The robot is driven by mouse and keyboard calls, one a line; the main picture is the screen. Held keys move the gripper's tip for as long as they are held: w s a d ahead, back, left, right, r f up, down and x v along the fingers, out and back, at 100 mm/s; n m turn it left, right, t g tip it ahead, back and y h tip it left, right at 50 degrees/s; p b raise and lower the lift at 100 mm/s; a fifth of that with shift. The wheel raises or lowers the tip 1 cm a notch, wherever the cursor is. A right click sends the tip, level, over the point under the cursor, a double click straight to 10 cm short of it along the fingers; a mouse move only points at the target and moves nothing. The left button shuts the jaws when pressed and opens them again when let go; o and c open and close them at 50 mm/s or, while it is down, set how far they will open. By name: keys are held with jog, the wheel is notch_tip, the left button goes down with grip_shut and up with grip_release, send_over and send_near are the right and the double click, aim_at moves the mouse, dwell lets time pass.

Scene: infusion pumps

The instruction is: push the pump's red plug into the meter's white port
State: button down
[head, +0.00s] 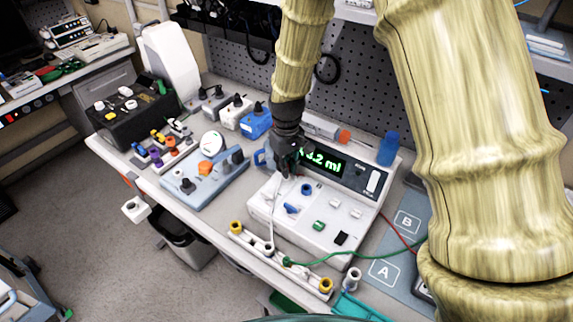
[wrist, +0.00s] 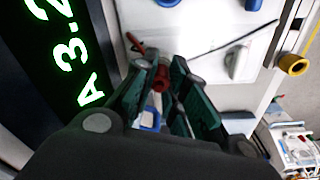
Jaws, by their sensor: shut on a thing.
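My gripper (head: 284,170) is at the left part of the white meter (head: 262,205), just in front of its green-lit display (head: 322,160). In the wrist view my gripper (wrist: 163,72) has its dark green fingers closed around the red plug (wrist: 162,80), whose red end shows between the fingertips. The plug is hidden by the fingers in the head view. The meter's white panel (wrist: 205,25) lies beyond the fingertips, with a white raised fitting (wrist: 238,62) to their right. I cannot tell which fitting is the white port, or whether the plug touches the panel.
A blue-grey box with knobs (head: 205,180) stands left of the meter. Yellow-ringed posts (head: 326,286) line the front edge. A green cable (head: 345,252) and a red cable (head: 400,236) run on the right. A blue bottle (head: 388,149) stands behind.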

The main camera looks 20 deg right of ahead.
jog(key=c, duration=0.9)
grip_release()
jog(key=shift+r, duration=0.1)
jog(key=shift+r+p, duration=2.7)
jog(key=shift+r, duration=0.7)
